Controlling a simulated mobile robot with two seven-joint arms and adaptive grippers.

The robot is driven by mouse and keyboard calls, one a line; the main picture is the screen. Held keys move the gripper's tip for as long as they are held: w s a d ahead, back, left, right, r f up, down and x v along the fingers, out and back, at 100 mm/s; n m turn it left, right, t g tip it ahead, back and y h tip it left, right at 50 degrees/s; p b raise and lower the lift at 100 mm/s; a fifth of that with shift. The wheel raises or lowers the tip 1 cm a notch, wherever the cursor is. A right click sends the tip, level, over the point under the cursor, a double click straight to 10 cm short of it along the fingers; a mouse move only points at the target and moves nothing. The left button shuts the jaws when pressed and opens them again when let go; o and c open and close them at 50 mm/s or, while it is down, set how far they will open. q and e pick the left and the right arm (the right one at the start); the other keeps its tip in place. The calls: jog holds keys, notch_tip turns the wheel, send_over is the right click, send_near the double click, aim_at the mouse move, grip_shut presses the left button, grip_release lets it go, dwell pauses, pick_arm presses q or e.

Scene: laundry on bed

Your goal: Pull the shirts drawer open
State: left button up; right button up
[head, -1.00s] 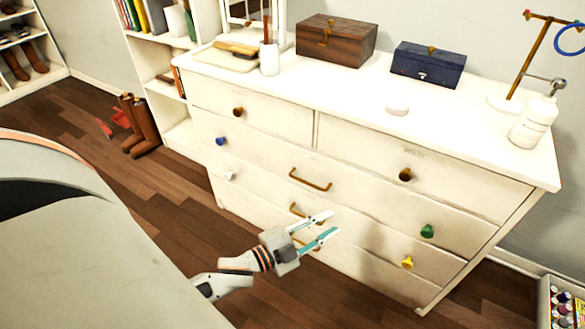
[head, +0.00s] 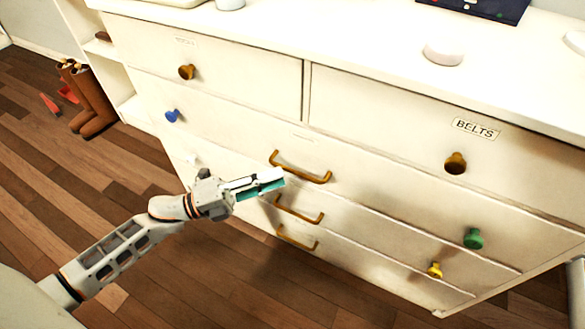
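The white dresser (head: 230,52) fills most of the head view and its drawers look closed. No shirts label is readable; a faint label (head: 304,139) sits above the upper bar handle (head: 302,170). A middle bar handle (head: 299,211) and a lower bar handle (head: 297,238) sit below it. My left gripper (head: 284,178) is in front of the dresser, its fingertips just below the left end of the upper handle in the picture. Its white and teal fingers look a little apart, seen nearly edge-on, with nothing between them. Contact with the handle cannot be told. My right gripper is not in view.
Blue (head: 172,116), green (head: 473,238) and yellow (head: 434,269) knobs stick out of the front. Brown boots (head: 91,100) stand left of the dresser. The wooden floor before it is clear.

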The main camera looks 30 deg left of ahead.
aim_at(296, 171)
pick_arm(q)
jog(key=x, duration=0.6)
grip_shut()
